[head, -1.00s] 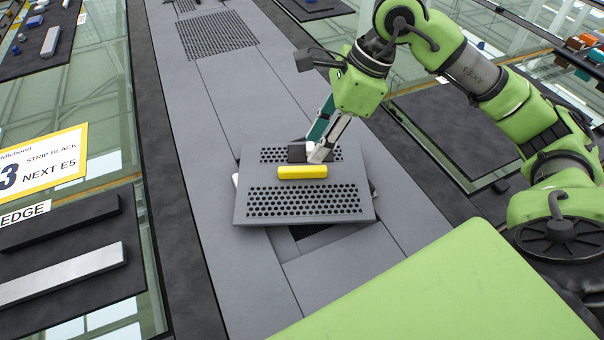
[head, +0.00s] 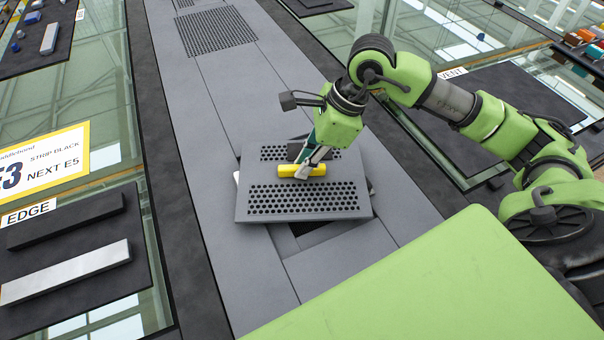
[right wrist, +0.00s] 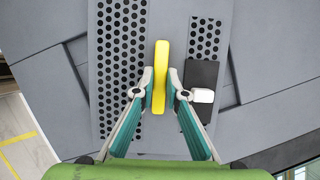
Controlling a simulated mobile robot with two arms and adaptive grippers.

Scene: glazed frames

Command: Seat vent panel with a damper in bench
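The vent panel (head: 240,209) is a grey plate with two perforated fields and a yellow bar handle (head: 288,171) across its middle. It lies skewed over a dark opening (head: 312,226) in the grey bench (head: 255,270), not flush with it. A small dark block with a pale tab, perhaps the damper (right wrist: 200,75), sits beside the handle in the right wrist view. My right gripper (head: 312,170) is at the handle. In the right wrist view its fingertips (right wrist: 161,76) straddle the handle closely; whether both touch it is unclear. My left gripper is out of view.
Another perforated area (head: 217,33) lies farther up the bench. Dark strips stand at left, with a light bar (head: 65,272) by the EDGE label and a sign (head: 40,160) above. A dark mat (head: 510,90) lies at right, behind my arm.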

